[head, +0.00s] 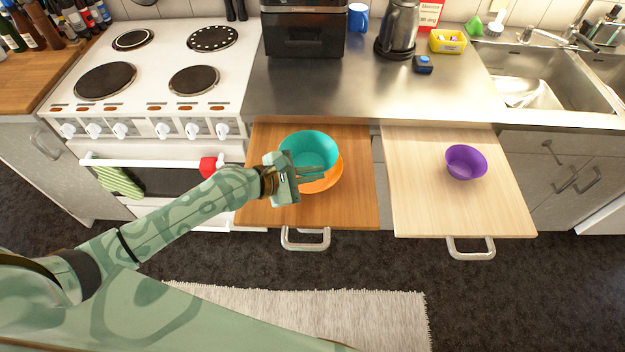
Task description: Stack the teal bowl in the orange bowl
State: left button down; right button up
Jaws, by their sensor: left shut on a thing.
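The teal bowl (309,147) is over the left pull-out board (357,205). The orange bowl (322,184) shows beneath it as a rim on the right and front sides; the teal bowl hides the rest. My left gripper (310,178) comes in from the left and is shut on the teal bowl at its near side. The teal bowl is above or inside the orange one; I cannot tell whether they touch. My right gripper is not in view.
A purple bowl (466,162) stands on the pale right pull-out board (424,195). The steel counter (330,90) lies behind, with a kettle (398,30) and a blue mug (358,16). The cooker (160,75) is at left, the sink (530,65) at right.

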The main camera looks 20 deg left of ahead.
pick_arm(q)
jog(key=shift+f, duration=0.8)
jog(key=shift+w+r, duration=0.1)
jog(key=shift+r, duration=0.1)
jog(key=shift+f+b, duration=0.35)
jog(key=shift+f, duration=0.3)
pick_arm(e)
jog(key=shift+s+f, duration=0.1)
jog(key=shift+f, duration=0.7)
pick_arm(q)
jog(key=c, duration=1.6)
grip_release()
